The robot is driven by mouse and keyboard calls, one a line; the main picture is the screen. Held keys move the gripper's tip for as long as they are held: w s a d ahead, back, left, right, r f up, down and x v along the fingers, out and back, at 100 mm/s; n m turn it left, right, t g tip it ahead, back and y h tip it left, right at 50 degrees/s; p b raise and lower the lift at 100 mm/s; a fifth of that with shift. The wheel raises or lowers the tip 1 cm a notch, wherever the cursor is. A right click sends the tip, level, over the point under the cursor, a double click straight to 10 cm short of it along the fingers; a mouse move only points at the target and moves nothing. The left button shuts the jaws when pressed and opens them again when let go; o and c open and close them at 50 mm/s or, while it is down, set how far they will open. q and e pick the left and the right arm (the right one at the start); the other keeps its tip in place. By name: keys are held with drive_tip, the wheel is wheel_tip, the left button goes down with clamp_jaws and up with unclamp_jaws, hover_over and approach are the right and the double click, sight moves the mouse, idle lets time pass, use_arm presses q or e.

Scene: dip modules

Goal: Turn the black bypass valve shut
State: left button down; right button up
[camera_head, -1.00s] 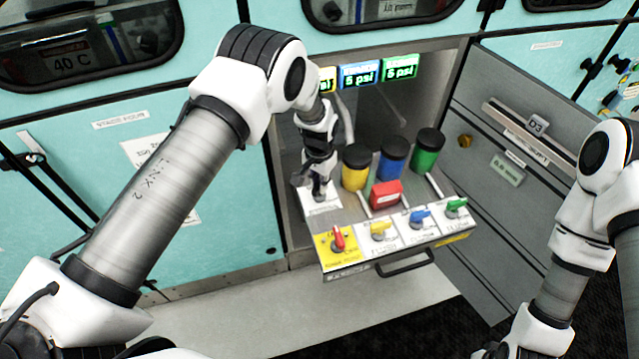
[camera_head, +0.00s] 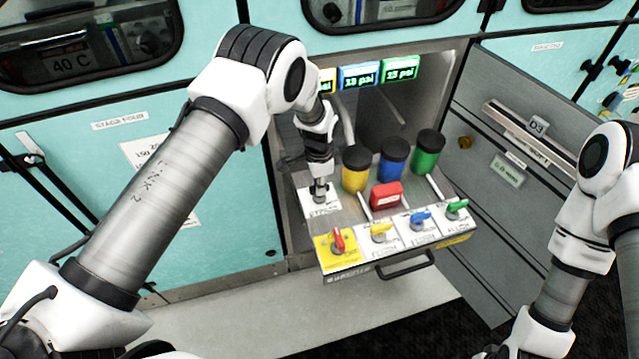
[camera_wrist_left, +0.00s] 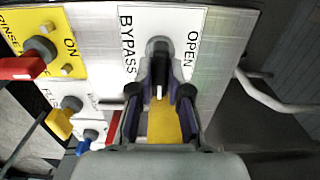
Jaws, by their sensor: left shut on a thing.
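The black bypass valve (camera_wrist_left: 159,47) sits on a white label with the words BYPASS and OPEN in the left wrist view. My left gripper (camera_wrist_left: 160,92) is shut on the valve's handle, with one finger on each side; the fingers hide part of it. In the head view my left gripper (camera_head: 319,186) points down at the white bypass label (camera_head: 322,208) on the left of the pulled-out panel, and the valve is mostly hidden there. My right arm (camera_head: 570,230) stands at the right, but its gripper is out of view.
Red (camera_head: 338,240), yellow (camera_head: 380,231), blue (camera_head: 420,218) and green (camera_head: 456,206) valves line the panel's front. Behind are yellow (camera_head: 355,172), blue (camera_head: 391,162) and green (camera_head: 427,152) black-capped canisters and a red block (camera_head: 386,195). An open door (camera_head: 490,190) stands at right.

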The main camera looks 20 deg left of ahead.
idle(0.4)
use_arm(q)
drive_tip(key=c, duration=1.1)
unclamp_jaws()
drive_tip(key=shift+r, duration=0.1)
wheel_tip(320, 180, up, 12)
drive_tip(key=shift+f, duration=0.1)
